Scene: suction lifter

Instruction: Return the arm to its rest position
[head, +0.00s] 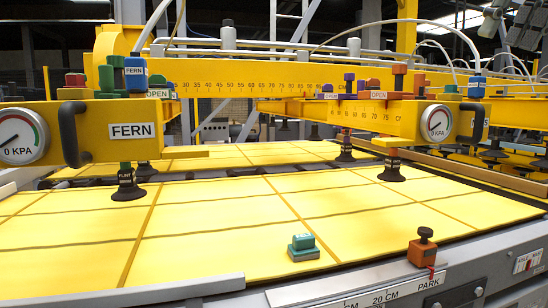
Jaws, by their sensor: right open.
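My right gripper (508,24) shows at the top right corner, raised above the yellow beams and cut off by the picture edge. Its dark fingers are spread apart with nothing between them, clear of the lifter. The suction lifter has a yellow beam (250,75) with a ruler scale. Two gauges, left (22,136) and right (435,122), both read 0 KPA. Dark suction cups, one front left (128,190) and one at the right (391,171), stand at the yellow panel (230,215). My left gripper is not in the picture.
A teal block (303,247) lies on the panel near its front edge. An orange and dark knob (423,246) stands by the grey front rail (380,292), near a PARK mark. Dark handles stick out from the beam, left (72,133) and right (478,122). Hoses arch above.

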